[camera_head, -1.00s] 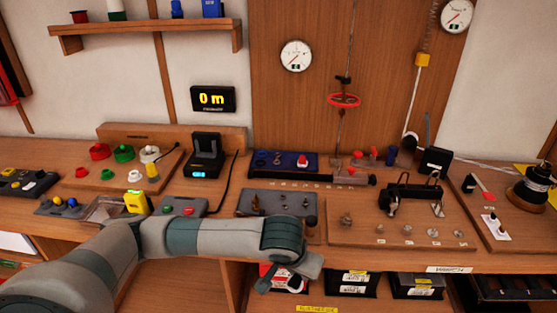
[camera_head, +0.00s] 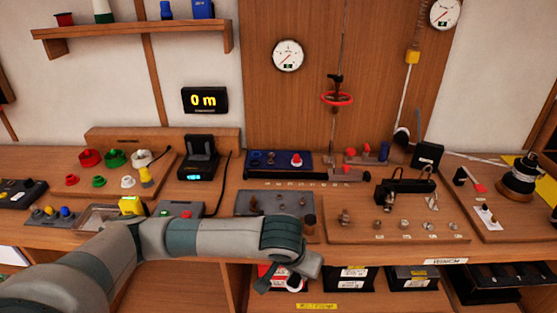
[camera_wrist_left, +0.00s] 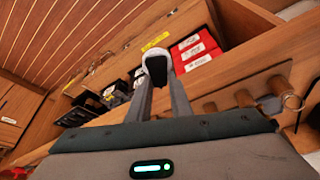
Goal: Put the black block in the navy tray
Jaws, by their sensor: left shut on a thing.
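My left gripper (camera_head: 292,278) hangs in front of the bench edge, below the bench top. In the left wrist view its fingers (camera_wrist_left: 160,95) close on a small dark thing with a pale rim (camera_wrist_left: 156,66). I cannot tell clearly whether this is the black block; in the head view it is mostly hidden by the gripper. The navy tray (camera_head: 309,168) lies on the bench behind and above the gripper, with a few small things on it, among them a red and white one. A dark box-shaped thing (camera_head: 427,155) stands at the back right. My right gripper is out of view.
A grey plate with small parts (camera_head: 258,205) and a dark upright knob (camera_head: 309,224) lie between the gripper and the tray. A wooden board with metal fittings (camera_head: 350,235) is to the right. Labelled boxes (camera_head: 352,280) fill the shelf below.

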